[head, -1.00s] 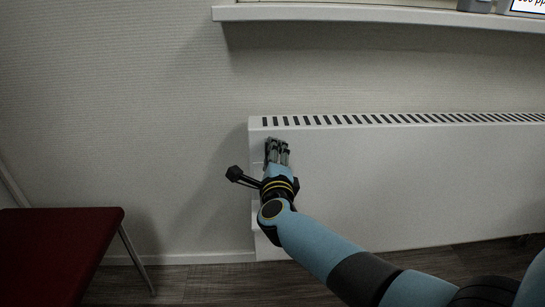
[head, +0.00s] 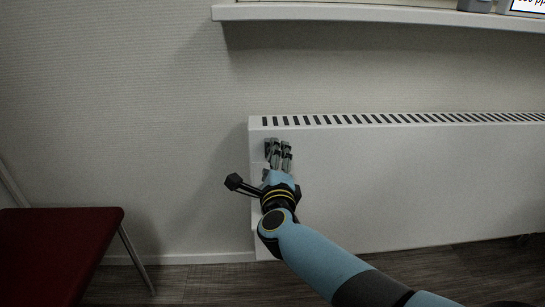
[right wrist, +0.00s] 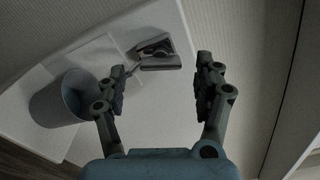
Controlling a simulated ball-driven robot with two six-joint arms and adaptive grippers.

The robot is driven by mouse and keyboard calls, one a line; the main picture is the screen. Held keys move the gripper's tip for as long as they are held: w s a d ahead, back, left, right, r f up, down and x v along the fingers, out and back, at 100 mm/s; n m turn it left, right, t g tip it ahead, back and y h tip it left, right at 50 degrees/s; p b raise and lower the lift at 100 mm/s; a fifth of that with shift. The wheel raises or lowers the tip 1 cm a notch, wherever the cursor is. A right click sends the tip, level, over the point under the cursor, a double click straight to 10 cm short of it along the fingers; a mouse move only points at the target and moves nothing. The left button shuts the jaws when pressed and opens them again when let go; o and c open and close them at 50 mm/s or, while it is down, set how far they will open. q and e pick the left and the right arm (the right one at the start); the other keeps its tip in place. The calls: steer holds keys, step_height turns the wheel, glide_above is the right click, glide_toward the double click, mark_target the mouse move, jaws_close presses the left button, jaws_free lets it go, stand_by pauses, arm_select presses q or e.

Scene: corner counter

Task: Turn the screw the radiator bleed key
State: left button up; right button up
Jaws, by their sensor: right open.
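The grey bleed key (right wrist: 157,54) shows in the right wrist view, against the white end of the radiator, beyond the fingertips. Its grip looks flat and wide. My right gripper (right wrist: 162,78) is open, with one finger on each side of the picture and a gap between them. The key lies ahead of this gap, nearer the left finger, and no grip on it shows. In the head view the right gripper (head: 279,150) is at the radiator's upper left corner. The fingers and wrist hide most of the key and the screw there. My left gripper is not in view.
The white radiator (head: 400,180) has a slotted top and stands below a white sill (head: 370,14). A grey cup-like container (right wrist: 58,100) is below and left of the key in the wrist view. A red chair (head: 60,250) stands left, with bare wall between.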

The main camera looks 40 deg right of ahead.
steer(key=v, duration=0.9)
steer(key=shift+s+a, duration=0.2)
steer(key=shift+s, duration=0.05)
steer(key=s+a+f+n+g+y+p, duration=0.2)
steer(key=s+f+n+g+y+p, duration=0.4)
steer(key=s+f+n, duration=1.2)
steer(key=s+d+f+n+g, duration=0.1)
steer(key=s+f+n+g, duration=0.2)
steer(key=s, duration=0.7)
steer(key=s+d+f+n+g+y+p, duration=0.1)
steer(key=s+f+n+g, duration=0.2)
steer(key=s+f, duration=0.3)
steer(key=s+d+f+n+g+y+p, duration=0.1)
steer(key=s+f+n+g, duration=0.2)
steer(key=s, duration=1.1)
step_height(320, 180, down, 3)
steer(key=shift+d+r+n, duration=0.15)
steer(key=shift+r+n, duration=0.1)
steer(key=shift+n, duration=0.65)
